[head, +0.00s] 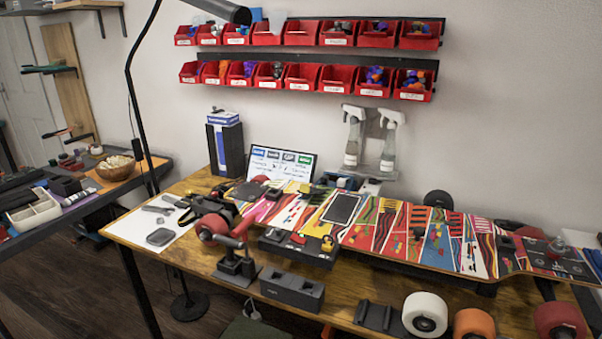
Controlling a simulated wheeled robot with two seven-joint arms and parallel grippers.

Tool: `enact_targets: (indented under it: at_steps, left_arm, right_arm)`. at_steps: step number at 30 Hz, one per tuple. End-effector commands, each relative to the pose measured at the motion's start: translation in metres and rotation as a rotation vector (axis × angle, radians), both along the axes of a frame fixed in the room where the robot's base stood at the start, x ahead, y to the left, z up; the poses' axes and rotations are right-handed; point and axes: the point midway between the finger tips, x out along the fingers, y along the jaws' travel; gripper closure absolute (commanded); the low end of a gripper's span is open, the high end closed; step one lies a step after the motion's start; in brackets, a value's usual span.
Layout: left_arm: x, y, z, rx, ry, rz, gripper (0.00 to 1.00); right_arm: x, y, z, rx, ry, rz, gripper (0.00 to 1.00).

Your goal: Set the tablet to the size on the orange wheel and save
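A tablet (282,161) with a lit screen stands tilted up at the back of the workbench. Its screen carries a row of blue, dark and green buttons, with text too small to read. An orange wheel (474,323) sits at the front edge of the bench, partly cut off by the bottom of the picture. I cannot read a size on it. Neither of my grippers is in view.
A colourful longboard (392,226) lies across the bench with a dark rectangular device (342,207) on it. A white wheel (425,314) and a dark red wheel (560,321) flank the orange one. A truck on a stand (236,262) and a lamp (131,75) stand left.

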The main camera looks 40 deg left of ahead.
Motion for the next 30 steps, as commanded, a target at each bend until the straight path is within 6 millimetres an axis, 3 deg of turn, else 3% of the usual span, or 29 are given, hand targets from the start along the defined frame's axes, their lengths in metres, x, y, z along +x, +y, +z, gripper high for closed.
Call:
enact_targets:
  at_steps: [7, 13, 30]
  left_arm:
    - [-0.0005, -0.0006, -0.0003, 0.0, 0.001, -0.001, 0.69]
    - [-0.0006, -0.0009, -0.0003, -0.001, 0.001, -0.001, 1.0]
    - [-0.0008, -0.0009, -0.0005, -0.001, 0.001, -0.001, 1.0]
  right_arm:
    - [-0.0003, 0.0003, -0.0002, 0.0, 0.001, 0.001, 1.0]
    - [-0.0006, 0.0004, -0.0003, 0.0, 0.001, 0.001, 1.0]
    - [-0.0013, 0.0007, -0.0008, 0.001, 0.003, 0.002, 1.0]
